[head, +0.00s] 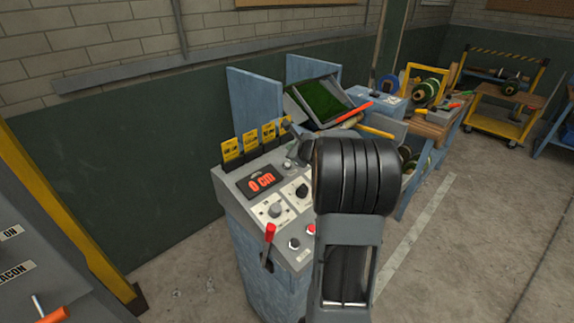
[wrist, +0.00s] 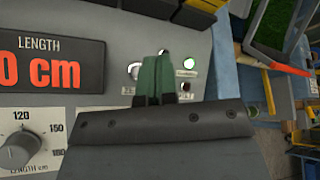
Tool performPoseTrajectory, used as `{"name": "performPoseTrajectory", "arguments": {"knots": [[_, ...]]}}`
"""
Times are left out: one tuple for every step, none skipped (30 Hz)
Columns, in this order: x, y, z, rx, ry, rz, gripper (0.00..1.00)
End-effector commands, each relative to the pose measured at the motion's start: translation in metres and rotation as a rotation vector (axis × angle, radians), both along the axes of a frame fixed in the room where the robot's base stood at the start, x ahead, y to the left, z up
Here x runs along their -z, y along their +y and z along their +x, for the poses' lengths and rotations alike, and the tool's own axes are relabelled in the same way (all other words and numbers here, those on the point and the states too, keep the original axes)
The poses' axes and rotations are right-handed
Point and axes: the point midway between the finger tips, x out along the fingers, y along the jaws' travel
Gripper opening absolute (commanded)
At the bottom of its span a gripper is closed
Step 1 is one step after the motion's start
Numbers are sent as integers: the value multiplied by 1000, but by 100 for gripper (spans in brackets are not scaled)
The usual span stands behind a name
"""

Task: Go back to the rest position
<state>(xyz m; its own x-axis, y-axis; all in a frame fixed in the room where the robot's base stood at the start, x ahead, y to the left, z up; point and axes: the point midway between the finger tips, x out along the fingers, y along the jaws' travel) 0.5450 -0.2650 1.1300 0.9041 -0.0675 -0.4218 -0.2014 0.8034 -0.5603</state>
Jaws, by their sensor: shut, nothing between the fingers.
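My gripper (wrist: 156,62) shows in the wrist view as two green fingers pressed together with nothing between them. It is over the grey control panel (wrist: 95,20), near a small round button or lamp (wrist: 133,70) and the label beside it. Whether the fingertips touch the panel I cannot tell. In the head view my arm covers part of the console (head: 230,185) and most of my gripper. The panel's display (head: 262,181) reads 0 cm, and it also shows large in the wrist view (wrist: 45,65).
The console carries a red-handled lever (head: 269,236), knobs (head: 301,190) and yellow cards (head: 250,141). A tilted tray of turf (head: 320,100) stands behind it. A yellow-framed cart (head: 505,120) is at the back right. A grey box with an orange handle (head: 52,314) is at left. Floor at right is clear.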

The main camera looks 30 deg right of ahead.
Motion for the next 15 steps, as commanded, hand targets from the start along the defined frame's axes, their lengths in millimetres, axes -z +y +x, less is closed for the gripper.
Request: {"name": "performPoseTrajectory", "arguments": {"knots": [[0, 0, 0, 0, 0, 0, 0], [0, 0, 0, 0, 0, 0, 0], [0, 0, 0, 0, 0, 0, 0], [0, 0, 0, 0, 0, 0, 0], [0, 0, 0, 0, 0, 0, 0], [0, 0, 0, 0, 0, 0, 0], [0, 0, 0, 0, 0, 0, 0], [0, 0, 0, 0, 0, 0, 0], [0, 0, 0, 0, 0, 0, 0], [0, 0, 0, 0, 0, 0, 0], [0, 0, 0, 0, 0, 0, 0], [0, 0, 0, -1, 1, -1, 0], [-1, 2, 0, -6, 1, -4, 0], [-1, 4, 0, -15, 2, -10, 0], [-3, 11, 0, -38, 6, -27, 0]]}}
